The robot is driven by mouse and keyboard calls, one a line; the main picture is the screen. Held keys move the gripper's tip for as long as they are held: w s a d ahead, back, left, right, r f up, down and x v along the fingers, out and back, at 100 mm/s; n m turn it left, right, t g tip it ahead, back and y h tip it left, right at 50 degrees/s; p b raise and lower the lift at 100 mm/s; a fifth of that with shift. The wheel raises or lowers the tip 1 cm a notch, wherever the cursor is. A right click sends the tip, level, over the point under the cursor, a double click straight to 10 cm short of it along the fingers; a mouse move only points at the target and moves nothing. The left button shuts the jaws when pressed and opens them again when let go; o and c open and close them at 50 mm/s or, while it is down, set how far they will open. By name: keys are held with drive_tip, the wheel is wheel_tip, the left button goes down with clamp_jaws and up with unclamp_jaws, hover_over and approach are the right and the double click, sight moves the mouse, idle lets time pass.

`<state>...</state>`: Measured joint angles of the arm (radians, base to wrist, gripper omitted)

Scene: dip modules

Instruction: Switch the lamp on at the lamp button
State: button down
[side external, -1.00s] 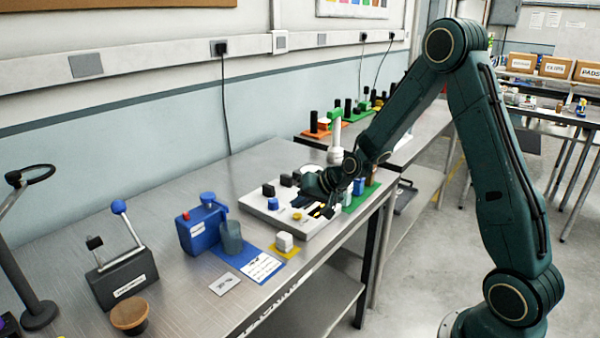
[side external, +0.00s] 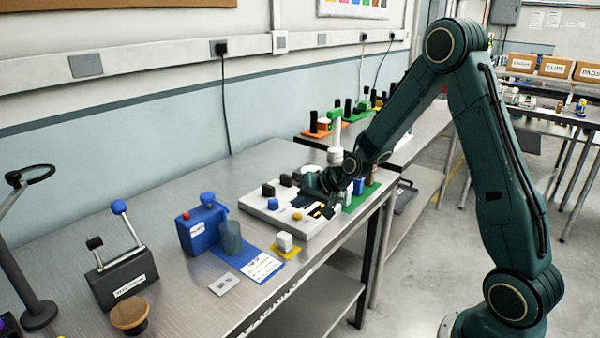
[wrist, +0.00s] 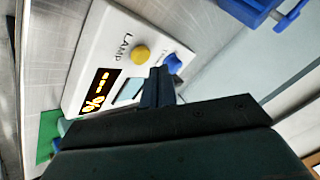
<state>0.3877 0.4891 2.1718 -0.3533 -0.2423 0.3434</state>
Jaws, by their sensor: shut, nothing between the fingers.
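The white panel (wrist: 112,40) carries a round yellow button (wrist: 140,54) beside the printed word LAMP. In the side view the panel (side external: 262,207) lies on the steel bench, with the yellow button (side external: 297,216) near its front edge. A blue knob (wrist: 174,62) and a dark display with amber marks (wrist: 96,92) are on the same panel. My gripper (wrist: 159,74) is shut and empty, its tips showing just below the yellow button and blue knob in the wrist view. In the side view my gripper (side external: 318,206) is low over the panel; contact cannot be told.
A blue box (side external: 200,230) and a white block on a yellow pad (side external: 285,243) stand left of the panel. A lever box (side external: 122,280) is farther left. A green plate with blocks (side external: 360,196) lies close on the right. Bare bench lies between the items.

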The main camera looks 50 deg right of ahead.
sight(301, 216)
drive_tip(key=shift+f, duration=0.9)
idle(1.4)
drive_tip(key=shift+r, duration=0.9)
drive_tip(key=shift+r, duration=3)
